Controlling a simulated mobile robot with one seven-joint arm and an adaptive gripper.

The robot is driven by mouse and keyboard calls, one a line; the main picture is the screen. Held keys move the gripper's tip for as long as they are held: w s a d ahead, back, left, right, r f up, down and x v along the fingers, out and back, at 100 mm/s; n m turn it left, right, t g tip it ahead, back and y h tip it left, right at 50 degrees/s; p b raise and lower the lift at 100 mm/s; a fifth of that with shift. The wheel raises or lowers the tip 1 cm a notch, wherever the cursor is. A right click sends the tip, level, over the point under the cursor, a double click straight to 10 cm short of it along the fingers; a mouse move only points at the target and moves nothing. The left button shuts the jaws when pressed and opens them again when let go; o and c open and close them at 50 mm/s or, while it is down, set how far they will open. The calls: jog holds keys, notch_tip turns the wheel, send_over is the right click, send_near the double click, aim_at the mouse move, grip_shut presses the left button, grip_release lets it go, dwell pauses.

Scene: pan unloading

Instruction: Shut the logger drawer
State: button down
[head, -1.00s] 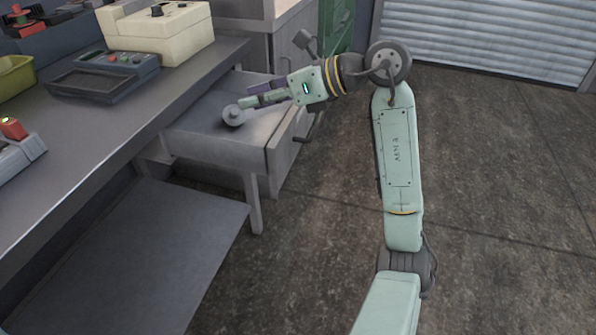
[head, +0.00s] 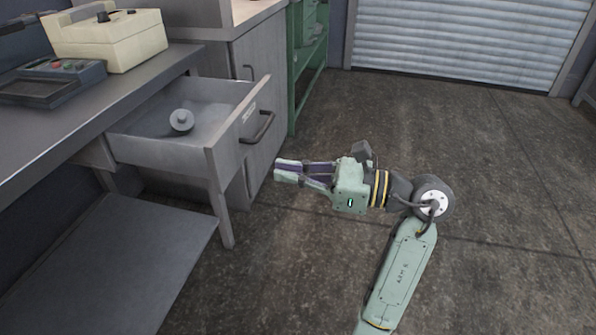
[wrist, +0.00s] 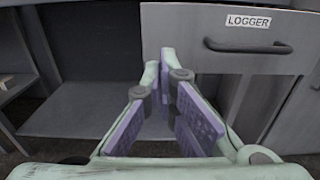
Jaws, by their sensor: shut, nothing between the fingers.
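The logger drawer (head: 183,150) stands pulled out from under the bench in the head view. Its front faces right and carries a label and a dark bar handle (head: 260,127). In the wrist view the drawer front (wrist: 225,55) fills the upper right, with the label LOGGER (wrist: 248,21) above the handle (wrist: 247,47). A grey round metal piece (head: 181,121) lies inside the drawer. My gripper (head: 277,171) is shut and empty, in front of the drawer and to the right of its front, apart from it. Its fingers also show in the wrist view (wrist: 167,60).
The bench top holds a cream case (head: 108,42) and a dark instrument (head: 50,80). A lower shelf (head: 130,255) lies under the bench. A grey cabinet (head: 262,75) and a green rack (head: 307,60) stand behind the drawer. The floor to the right is clear.

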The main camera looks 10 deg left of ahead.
aim_at(131, 147)
jog(key=a+p, duration=0.1)
jog(key=a, duration=0.8)
jog(key=shift+w+a, duration=0.15)
jog(key=shift+a, duration=0.05)
jog(key=a, duration=1.6)
jog(key=w+a, duration=0.1)
jog(key=a, duration=0.7)
jog(key=shift+a+r, duration=0.1)
jog(key=shift+a, duration=0.05)
